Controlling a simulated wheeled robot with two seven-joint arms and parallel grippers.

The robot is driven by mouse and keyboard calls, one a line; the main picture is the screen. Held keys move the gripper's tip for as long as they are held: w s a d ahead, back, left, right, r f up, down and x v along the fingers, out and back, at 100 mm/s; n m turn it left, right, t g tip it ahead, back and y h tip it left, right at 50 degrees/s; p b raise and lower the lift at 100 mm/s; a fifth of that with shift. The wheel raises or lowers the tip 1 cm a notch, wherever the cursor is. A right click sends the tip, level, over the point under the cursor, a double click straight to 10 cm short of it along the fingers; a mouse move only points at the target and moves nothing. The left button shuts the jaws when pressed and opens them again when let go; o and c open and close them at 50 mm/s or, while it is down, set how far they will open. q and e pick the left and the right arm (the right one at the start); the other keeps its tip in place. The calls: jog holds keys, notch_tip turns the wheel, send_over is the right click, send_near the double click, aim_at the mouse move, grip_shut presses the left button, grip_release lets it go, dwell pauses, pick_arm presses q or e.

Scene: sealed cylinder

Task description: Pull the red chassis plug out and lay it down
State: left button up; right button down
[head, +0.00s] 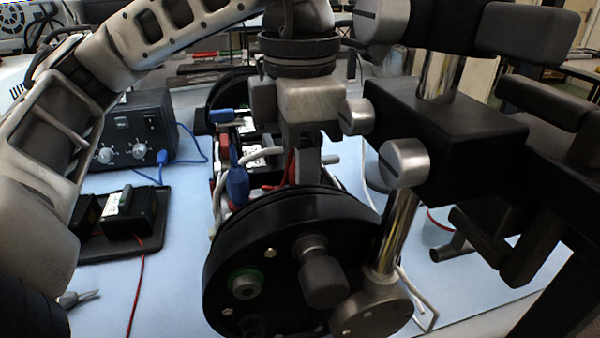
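My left gripper (308,160) reaches down from above, behind the upper rim of the black cylinder end plate (285,225). Its fingers show nearly in line, so I cannot tell whether they are open or shut. A narrow red piece (291,167) shows just left of the fingers, mostly hidden; it may be the red chassis plug, and whether it is gripped is not visible. A blue plug (237,183) stands upright left of it, apart from the gripper. My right gripper is not in view.
A stand clamp (450,135) with metal knobs and a rod (397,232) blocks the right side. A black power box (138,128) with a blue lead and a black tray (120,248) stand on the left. The light blue mat (170,290) is mostly clear at front left.

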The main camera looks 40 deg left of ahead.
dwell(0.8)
pick_arm(q)
grip_shut()
jog(key=shift+r, duration=0.15)
jog(key=shift+r+p, duration=2.25)
jog(key=shift+r, duration=0.6)
